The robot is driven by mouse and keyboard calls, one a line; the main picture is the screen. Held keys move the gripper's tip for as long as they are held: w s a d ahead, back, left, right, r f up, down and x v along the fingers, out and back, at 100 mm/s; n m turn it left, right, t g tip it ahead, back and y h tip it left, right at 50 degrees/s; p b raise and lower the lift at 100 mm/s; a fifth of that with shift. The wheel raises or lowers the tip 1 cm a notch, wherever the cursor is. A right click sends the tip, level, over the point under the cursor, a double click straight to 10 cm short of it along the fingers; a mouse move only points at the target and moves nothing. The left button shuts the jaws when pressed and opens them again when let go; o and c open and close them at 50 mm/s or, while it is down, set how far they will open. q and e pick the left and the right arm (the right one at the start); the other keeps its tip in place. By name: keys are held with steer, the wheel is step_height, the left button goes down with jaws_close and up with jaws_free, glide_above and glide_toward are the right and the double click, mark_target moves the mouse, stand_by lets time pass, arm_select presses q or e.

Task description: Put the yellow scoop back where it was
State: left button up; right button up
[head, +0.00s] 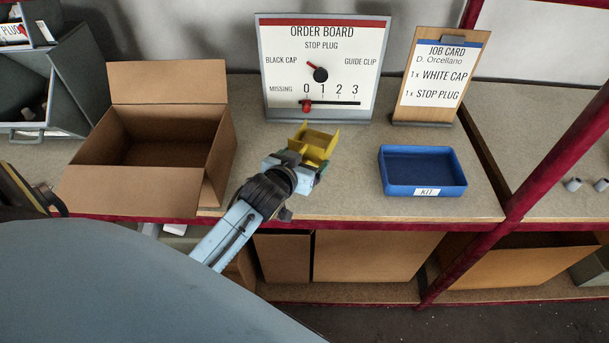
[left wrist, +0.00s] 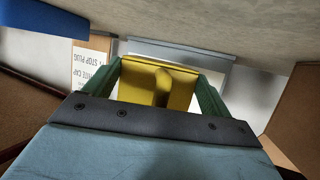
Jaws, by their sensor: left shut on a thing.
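The yellow scoop (head: 319,143) is over the middle of the worktop, between the open cardboard box and the blue kit tray, in front of the order board. My left gripper (head: 308,165) is shut on it. In the left wrist view the yellow scoop (left wrist: 156,84) sits between the two green fingers of my left gripper (left wrist: 160,90). I cannot tell whether the scoop touches the worktop or hangs a little above it. My right gripper is not in view.
The open cardboard box (head: 215,165) stands left, the empty blue kit tray (head: 425,191) right. The order board (head: 320,60) and job card (head: 437,75) stand behind. Grey bins (head: 50,90) are far left. A red post (head: 555,150) rises at right. The worktop (head: 345,190) beside the tray is clear.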

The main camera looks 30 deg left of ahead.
arm_select(q)
steer(key=shift+f, duration=0.75)
steer(key=shift+f+b, duration=0.65)
steer(key=shift+f, duration=1.05)
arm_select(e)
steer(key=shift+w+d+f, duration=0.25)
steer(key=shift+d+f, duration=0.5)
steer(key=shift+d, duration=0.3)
arm_select(q)
steer(key=shift+f, duration=0.1)
steer(key=o, duration=0.9)
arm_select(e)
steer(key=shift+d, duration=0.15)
arm_select(q)
steer(key=shift+s+r, duration=0.15)
steer(key=shift+r, duration=0.05)
steer(key=p+v, duration=0.2)
steer(key=v, duration=0.8)
steer(key=shift+s, duration=0.2)
steer(key=shift+s+d+r, duration=0.1)
steer(key=shift+s+r, duration=0.2)
steer(key=shift+s, duration=0.3)
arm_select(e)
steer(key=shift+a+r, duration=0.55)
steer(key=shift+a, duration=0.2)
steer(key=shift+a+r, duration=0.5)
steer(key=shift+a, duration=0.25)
